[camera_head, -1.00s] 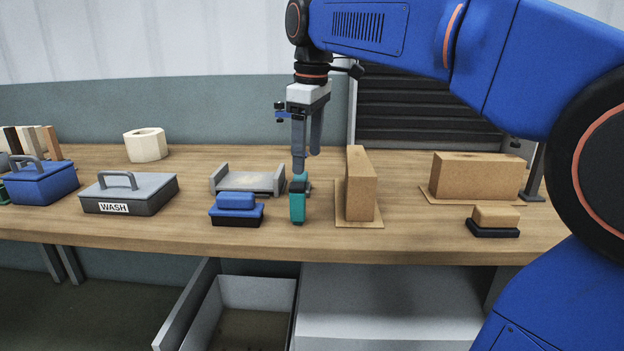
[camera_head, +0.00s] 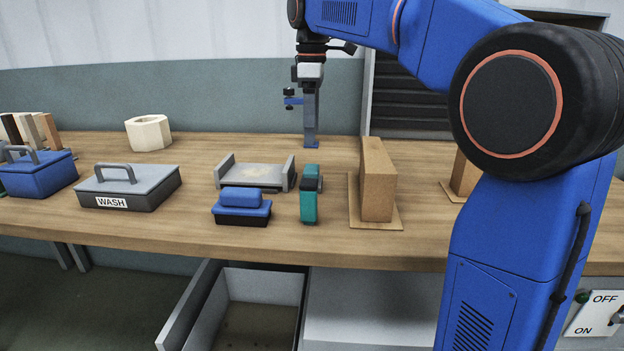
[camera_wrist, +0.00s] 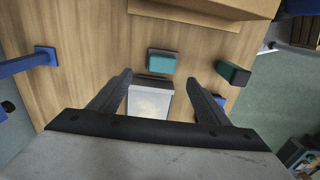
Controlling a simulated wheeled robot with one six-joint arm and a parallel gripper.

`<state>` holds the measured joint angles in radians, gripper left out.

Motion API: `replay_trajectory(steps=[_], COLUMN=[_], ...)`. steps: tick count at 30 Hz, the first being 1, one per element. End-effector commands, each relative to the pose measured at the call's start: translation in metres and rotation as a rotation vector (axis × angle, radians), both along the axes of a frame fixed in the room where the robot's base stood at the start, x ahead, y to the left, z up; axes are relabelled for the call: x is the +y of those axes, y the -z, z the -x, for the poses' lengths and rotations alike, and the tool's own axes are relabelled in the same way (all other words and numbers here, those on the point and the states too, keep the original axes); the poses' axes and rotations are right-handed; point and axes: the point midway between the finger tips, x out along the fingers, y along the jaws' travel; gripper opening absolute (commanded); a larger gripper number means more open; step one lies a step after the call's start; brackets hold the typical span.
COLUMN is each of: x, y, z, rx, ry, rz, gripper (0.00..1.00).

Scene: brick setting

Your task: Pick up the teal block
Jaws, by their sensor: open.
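Two teal pieces stand on the bench in line. A teal block (camera_head: 311,169) stands beside the right end of the grey tray; its top shows in the wrist view (camera_wrist: 162,63). A teal piece with a black part (camera_head: 308,207) stands nearer the front edge and partly hides the block; it also shows in the wrist view (camera_wrist: 236,73). The fingertips are hard to make out in the head view.
A grey tray (camera_head: 228,182) lies left of the teal block, with a blue-and-black block (camera_head: 241,205) in front. A cardboard box (camera_head: 377,182) stands close on the right. A blue post (camera_wrist: 45,56) rises at the back. A WASH box (camera_head: 130,188) sits left.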

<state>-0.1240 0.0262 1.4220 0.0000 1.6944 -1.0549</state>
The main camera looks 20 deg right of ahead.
Motion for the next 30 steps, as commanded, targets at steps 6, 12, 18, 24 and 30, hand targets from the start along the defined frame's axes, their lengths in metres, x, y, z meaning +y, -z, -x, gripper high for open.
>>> replay_trajectory(steps=[6, 12, 18, 24, 30], x=[0.000, 0.000, 0.001, 0.002, 0.002], y=[0.038, 0.057, 0.070, 0.097, 0.111], z=[0.001, 0.001, 0.002, 0.005, 0.005], rx=[0.001, 0.000, 0.001, 0.001, 0.000], ry=[0.000, 0.001, 0.000, 0.000, 0.001], rz=[0.001, 0.000, 0.000, 0.001, 0.000], gripper=[0.70, 0.70, 0.70, 0.70, 0.70])
